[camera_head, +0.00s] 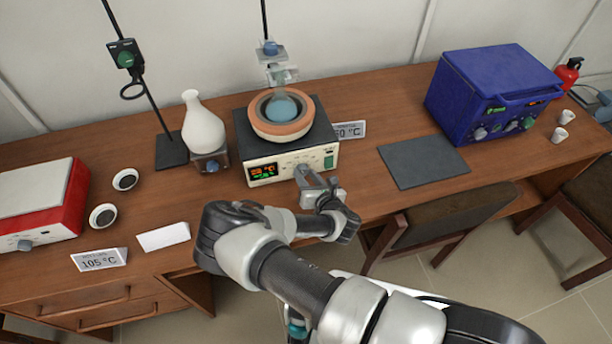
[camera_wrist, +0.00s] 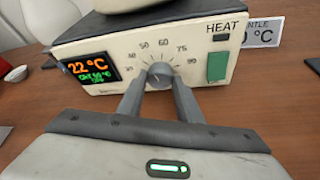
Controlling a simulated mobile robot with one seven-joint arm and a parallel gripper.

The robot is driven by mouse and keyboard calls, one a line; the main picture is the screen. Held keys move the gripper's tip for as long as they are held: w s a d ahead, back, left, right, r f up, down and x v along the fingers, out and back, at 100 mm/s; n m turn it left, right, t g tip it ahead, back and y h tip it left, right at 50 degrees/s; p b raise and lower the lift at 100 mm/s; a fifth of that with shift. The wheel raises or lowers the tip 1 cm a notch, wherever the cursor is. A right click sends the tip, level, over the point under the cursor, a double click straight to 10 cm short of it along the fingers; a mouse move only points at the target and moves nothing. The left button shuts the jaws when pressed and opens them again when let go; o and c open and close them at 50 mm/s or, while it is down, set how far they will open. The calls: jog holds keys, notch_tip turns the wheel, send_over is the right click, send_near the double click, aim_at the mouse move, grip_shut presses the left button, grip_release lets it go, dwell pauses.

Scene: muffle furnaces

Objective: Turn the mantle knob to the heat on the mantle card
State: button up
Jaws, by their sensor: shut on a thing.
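The heating mantle (camera_head: 262,157) stands at the middle of the bench, with a flask of blue liquid in its round bowl. In the wrist view its cream front panel (camera_wrist: 112,35) has a round knob (camera_wrist: 160,74) with numbers around it up to 90. The display (camera_wrist: 91,67) reads 22 °C in orange, with a small green line below that is hard to read. My gripper (camera_wrist: 159,82) is shut on the knob, one finger at each side. The mantle card (camera_head: 352,130) stands behind right of the mantle; it seems to end in 0 °C, its first digit partly hidden.
A green switch (camera_wrist: 217,66) sits right of the knob, under the word HEAT. A white vase-shaped flask (camera_head: 203,125) and a stand are left of the mantle. A 105 °C card (camera_head: 99,260), a red-and-white device (camera_head: 45,200) and a blue furnace (camera_head: 490,90) stand farther off.

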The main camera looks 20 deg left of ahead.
jog(key=o, duration=1)
jog(key=shift+o, duration=0.2)
jog(key=shift+s, duration=0.1)
jog(key=v, duration=1.7)
jog(key=shift+d, duration=0.15)
jog(key=shift+r, duration=0.15)
